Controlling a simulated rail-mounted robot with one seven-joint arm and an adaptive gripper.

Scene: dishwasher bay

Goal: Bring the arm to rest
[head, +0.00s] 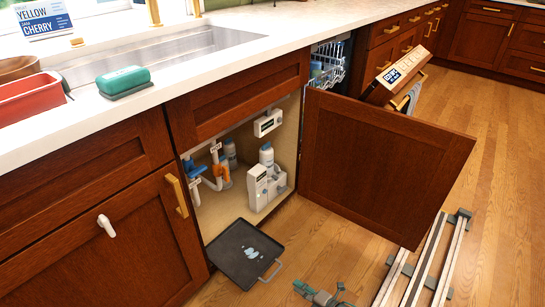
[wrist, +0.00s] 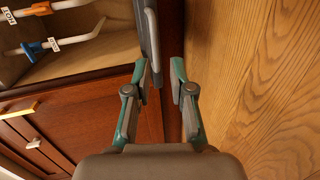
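My gripper (head: 320,293) is low over the floor at the bottom edge of the head view. In the wrist view, my gripper (wrist: 159,70) has its two fingers apart with a gap between them, and nothing is gripped. A dark tray (head: 232,243) with a small pale puddle lies in front of the open sink cabinet, to the left of my gripper. Its grey handle (head: 272,271) faces my gripper and is apart from it in the head view. In the wrist view, the handle (wrist: 152,42) shows beyond the fingertips.
The open sink cabinet (head: 253,213) holds pipes, bottles and a white box. The dark red door panel (head: 380,165) stands out over the floor at right. Rails (head: 425,262) run along the floor at lower right. Wooden floor (head: 490,170) is clear farther right.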

